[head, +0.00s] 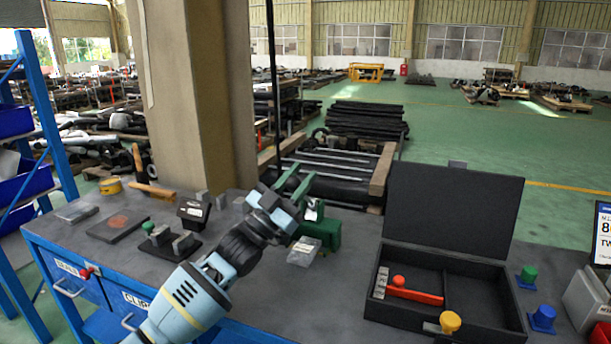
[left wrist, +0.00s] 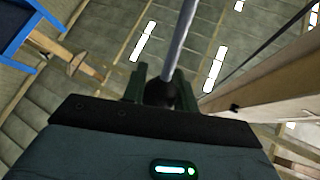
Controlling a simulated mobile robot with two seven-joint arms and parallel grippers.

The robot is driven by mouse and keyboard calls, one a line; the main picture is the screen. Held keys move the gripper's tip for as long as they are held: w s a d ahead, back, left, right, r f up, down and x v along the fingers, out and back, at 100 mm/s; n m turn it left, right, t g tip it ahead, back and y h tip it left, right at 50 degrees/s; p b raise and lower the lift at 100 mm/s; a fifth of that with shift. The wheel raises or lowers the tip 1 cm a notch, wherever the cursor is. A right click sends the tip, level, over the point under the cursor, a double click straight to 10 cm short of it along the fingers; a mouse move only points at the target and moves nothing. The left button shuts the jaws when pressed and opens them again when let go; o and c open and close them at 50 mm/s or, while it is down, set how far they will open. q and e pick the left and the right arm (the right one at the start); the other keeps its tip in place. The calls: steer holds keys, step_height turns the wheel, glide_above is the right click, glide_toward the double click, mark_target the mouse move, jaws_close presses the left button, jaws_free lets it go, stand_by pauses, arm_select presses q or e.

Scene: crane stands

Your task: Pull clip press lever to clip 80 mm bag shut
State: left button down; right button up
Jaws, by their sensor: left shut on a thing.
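The green clip press (head: 326,232) stands on the bench, left of the open black case. A small clear bag (head: 303,251) is at its front; I cannot tell how it sits in the press. My left gripper (head: 297,186) is over the press, its green fingers pointing up and away. In the left wrist view a grey lever rod (left wrist: 183,38) ends in a dark knob (left wrist: 160,92) between the fingers, and the gripper is shut on it. The lever is mostly hidden in the head view. My right gripper is not in view.
The open black case (head: 450,273) holds a red tool (head: 415,295). Green (head: 528,275) and blue (head: 542,318) knobbed pieces stand to its right. A dark fixture (head: 170,243) and a flat plate (head: 117,226) lie left. A pillar (head: 200,95) rises behind the bench.

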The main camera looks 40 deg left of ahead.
arm_select(q)
steer(key=shift+s+d+f, duration=0.15)
steer(key=shift+s+f, duration=0.4)
steer(key=shift+f, duration=0.1)
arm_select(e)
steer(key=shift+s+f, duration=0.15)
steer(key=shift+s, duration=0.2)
arm_select(q)
steer(key=c, duration=1.1)
jaws_free()
steer(key=shift+s+f, duration=0.3)
steer(key=shift+s, duration=0.05)
steer(key=b+v, duration=0.1)
steer(key=v, duration=0.6)
steer(key=shift+r+b, duration=0.15)
steer(key=shift+b, duration=0.2)
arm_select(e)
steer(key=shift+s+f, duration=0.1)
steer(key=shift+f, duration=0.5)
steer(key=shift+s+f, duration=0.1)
